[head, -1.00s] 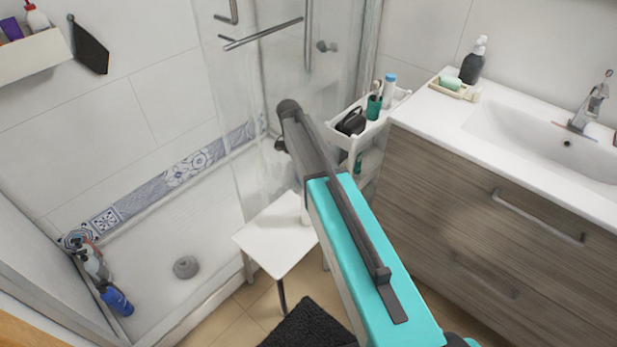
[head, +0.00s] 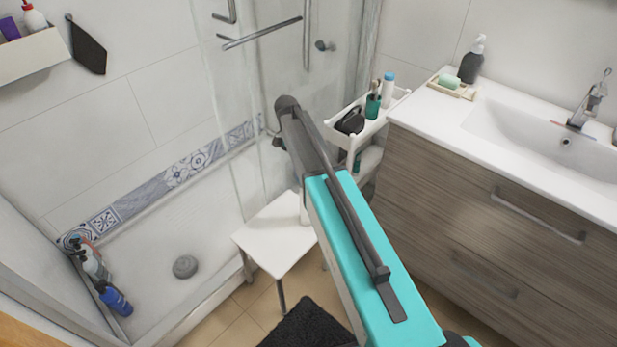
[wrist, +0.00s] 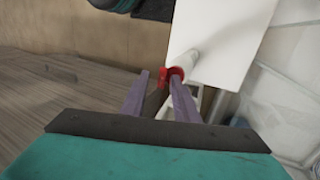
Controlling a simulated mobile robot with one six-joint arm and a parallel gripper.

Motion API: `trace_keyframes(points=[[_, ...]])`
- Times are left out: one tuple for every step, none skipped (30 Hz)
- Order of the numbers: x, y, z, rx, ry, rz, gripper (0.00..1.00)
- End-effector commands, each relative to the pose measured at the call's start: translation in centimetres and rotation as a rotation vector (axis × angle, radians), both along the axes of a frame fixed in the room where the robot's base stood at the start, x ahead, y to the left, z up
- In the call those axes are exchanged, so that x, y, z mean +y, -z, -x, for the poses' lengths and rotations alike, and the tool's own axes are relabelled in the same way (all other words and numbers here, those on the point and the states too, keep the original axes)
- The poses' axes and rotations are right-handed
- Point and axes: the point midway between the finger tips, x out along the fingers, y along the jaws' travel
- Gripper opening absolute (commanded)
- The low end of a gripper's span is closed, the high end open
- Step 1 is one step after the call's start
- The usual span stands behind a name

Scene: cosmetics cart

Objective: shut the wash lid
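The wash is a white bottle (wrist: 184,62) with a red lid (wrist: 170,75), standing on the white stool (wrist: 235,30) in the wrist view. In the head view the bottle (head: 304,210) shows only as a sliver beside my arm on the stool (head: 270,236). My gripper (wrist: 160,78) is open, its two purple-grey fingers apart. The red lid is just at the fingertips, nearer the right finger, which overlaps it in the picture. I cannot tell whether they touch, or how far the lid stands open. In the head view my arm hides the fingertips.
A white cart (head: 343,137) with a cup and bottles stands behind the stool, near the wooden vanity (head: 470,210). The glass shower screen (head: 240,120) is close at the left. A black mat (head: 308,325) lies on the floor in front.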

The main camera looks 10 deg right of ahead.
Motion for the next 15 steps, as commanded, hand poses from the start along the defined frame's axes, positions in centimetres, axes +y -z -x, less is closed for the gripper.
trace_keyframes(points=[[0.1, -0.4, -0.2, -0.001, 0.000, 0.000, 0.28], [0.2, -0.7, -0.3, -0.002, 0.000, 0.000, 0.28], [0.3, -1.2, -0.5, -0.004, -0.001, 0.000, 0.28], [0.4, -1.5, -0.6, -0.004, -0.001, 0.000, 0.28], [0.5, -1.9, -0.7, -0.004, -0.001, 0.000, 0.28], [0.6, -2.4, -0.8, -0.002, -0.001, -0.001, 0.28], [0.7, -2.8, -0.9, -0.003, -0.002, 0.000, 0.28], [0.7, -3.2, -1.1, -0.003, -0.002, -0.001, 0.28], [0.9, -3.8, -1.3, -0.004, -0.001, -0.001, 0.28], [1.0, -4.2, -1.3, -0.003, -0.002, -0.001, 0.28], [1.1, -4.6, -1.4, -0.002, -0.001, -0.001, 0.28], [1.2, -5.1, -1.6, -0.003, -0.002, -0.001, 0.28], [1.3, -5.6, -1.8, -0.004, -0.001, -0.001, 0.28], [1.4, -6.0, -1.9, -0.004, -0.001, -0.001, 0.28], [1.5, -6.6, -2.0, -0.003, 0.000, -0.001, 0.28]])
